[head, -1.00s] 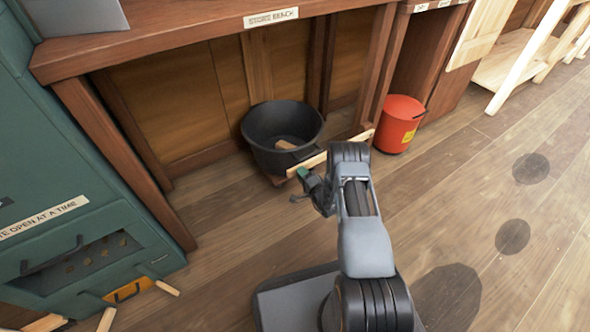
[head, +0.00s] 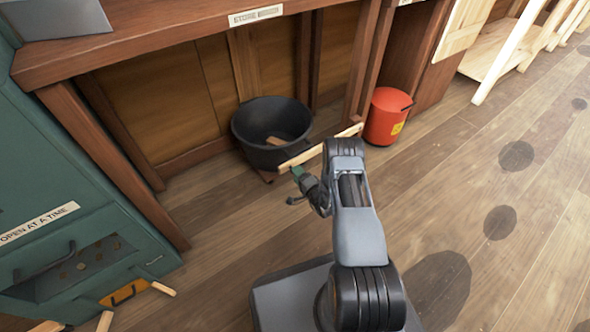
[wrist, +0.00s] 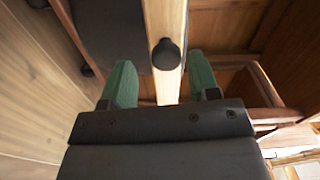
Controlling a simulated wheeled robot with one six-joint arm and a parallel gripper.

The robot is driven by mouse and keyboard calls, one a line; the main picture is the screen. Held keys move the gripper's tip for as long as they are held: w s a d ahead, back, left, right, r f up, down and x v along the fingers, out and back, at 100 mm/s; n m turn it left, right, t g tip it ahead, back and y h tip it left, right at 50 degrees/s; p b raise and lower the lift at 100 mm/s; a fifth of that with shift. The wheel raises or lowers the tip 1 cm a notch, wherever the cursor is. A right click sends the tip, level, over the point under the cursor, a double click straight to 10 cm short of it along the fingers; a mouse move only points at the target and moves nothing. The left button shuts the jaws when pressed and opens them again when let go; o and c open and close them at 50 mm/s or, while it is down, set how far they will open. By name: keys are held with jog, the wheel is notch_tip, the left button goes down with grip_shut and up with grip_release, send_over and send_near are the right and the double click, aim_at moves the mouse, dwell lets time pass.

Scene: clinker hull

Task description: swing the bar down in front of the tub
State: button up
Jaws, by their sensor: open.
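The pale wooden bar (head: 300,158) spans low in front of the black tub (head: 262,154), from a post at the right to a free end at the left. The tub stands under the bench with a wooden piece inside. My gripper (head: 297,172) is at the bar's left end. In the wrist view, the bar (wrist: 168,87) runs between the two green fingers of my gripper (wrist: 160,80), with a gap on each side. A dark round knob (wrist: 166,54) sits on the bar just beyond the fingertips.
A red bin (head: 386,118) stands right of the bench post. The wooden bench (head: 190,32) overhangs the tub. A green cabinet (head: 70,215) with an open-fronted drawer is at the left, with loose wooden pieces by it.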

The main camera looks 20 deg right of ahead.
jog(key=p+v, duration=0.3)
jog(key=v, duration=0.8)
jog(key=shift+r, duration=0.2)
jog(key=shift+a+r, duration=0.1)
jog(key=shift+a, duration=0.05)
jog(key=s+a+r+n+g+y+p, duration=0.1)
jog(key=a+r+n+g+y+p, duration=0.35)
jog(key=r, duration=0.85)
jog(key=a+r+n+g+y+p, duration=0.2)
jog(key=a+r+g+p, duration=0.4)
jog(key=r, duration=0.8)
jog(key=s+a+r+n+g+y+p, duration=0.1)
jog(key=a+r+n+g+y+p, duration=0.25)
jog(key=r+p, duration=0.65)
jog(key=s+d+r+n+h+p, duration=0.1)
jog(key=s+r+h+p, duration=0.4)
jog(key=r, duration=0.8)
jog(key=s+d+r+n+h+p, duration=0.1)
jog(key=s+r+h+p, duration=0.4)
jog(key=r, duration=0.7)
jog(key=s+d+r+n+h+p, duration=0.1)
jog(key=s+r+h+p, duration=0.4)
jog(key=r, duration=0.8)
jog(key=shift+s+d+r+p, duration=0.35)
jog(key=shift+d+p, duration=0.4)
jog(key=shift+p, duration=0.35)
